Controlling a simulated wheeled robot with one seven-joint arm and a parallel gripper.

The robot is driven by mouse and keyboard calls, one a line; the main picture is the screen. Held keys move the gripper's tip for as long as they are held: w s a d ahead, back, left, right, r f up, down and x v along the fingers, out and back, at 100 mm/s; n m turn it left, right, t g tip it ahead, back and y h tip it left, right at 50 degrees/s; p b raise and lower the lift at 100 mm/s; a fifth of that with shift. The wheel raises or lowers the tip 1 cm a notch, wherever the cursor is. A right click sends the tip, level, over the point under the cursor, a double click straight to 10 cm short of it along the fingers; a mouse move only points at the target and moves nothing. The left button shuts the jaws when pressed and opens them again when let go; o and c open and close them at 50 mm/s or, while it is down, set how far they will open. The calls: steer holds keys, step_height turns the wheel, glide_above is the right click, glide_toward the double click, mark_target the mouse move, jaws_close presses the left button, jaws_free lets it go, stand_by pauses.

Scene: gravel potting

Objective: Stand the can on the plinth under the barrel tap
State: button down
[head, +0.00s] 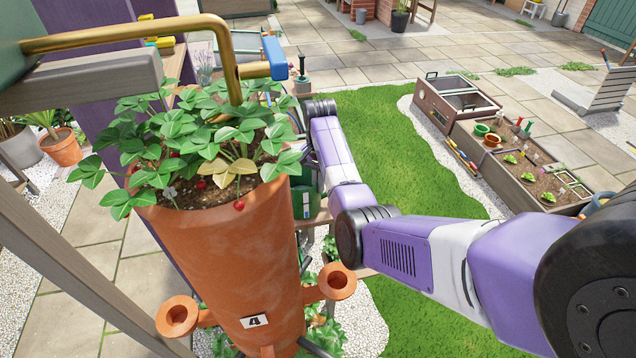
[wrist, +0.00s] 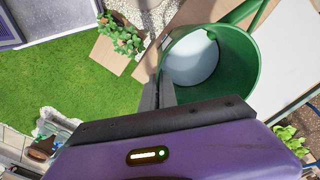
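The green can (wrist: 235,65) fills the upper right of the wrist view. I look down into its open top, where a pale grey round surface shows; I cannot tell whether it is water or the bottom. My gripper (wrist: 160,85) has its dark fingers close together on the can's near left wall. In the head view a green piece with a white label, likely the can (head: 304,203), shows behind the planter; my gripper is hidden there. The brass barrel tap (head: 232,85) with a blue handle hangs at upper left from the green barrel (head: 18,28). I cannot make out the plinth.
A tall terracotta strawberry planter (head: 225,265) marked 4, with side pockets, blocks much of the head view close below the tap. A wooden beam (head: 90,80) runs beneath the barrel. Lawn (head: 385,130) and raised beds (head: 465,125) lie to the right.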

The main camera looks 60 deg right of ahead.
steer(key=shift+w+d+f, duration=0.1)
steer(key=shift+f, duration=0.45)
steer(key=c, duration=2)
jaws_free()
steer(key=shift+f, duration=0.15)
steer(key=o, duration=0.4)
steer(key=shift+c, duration=0.2)
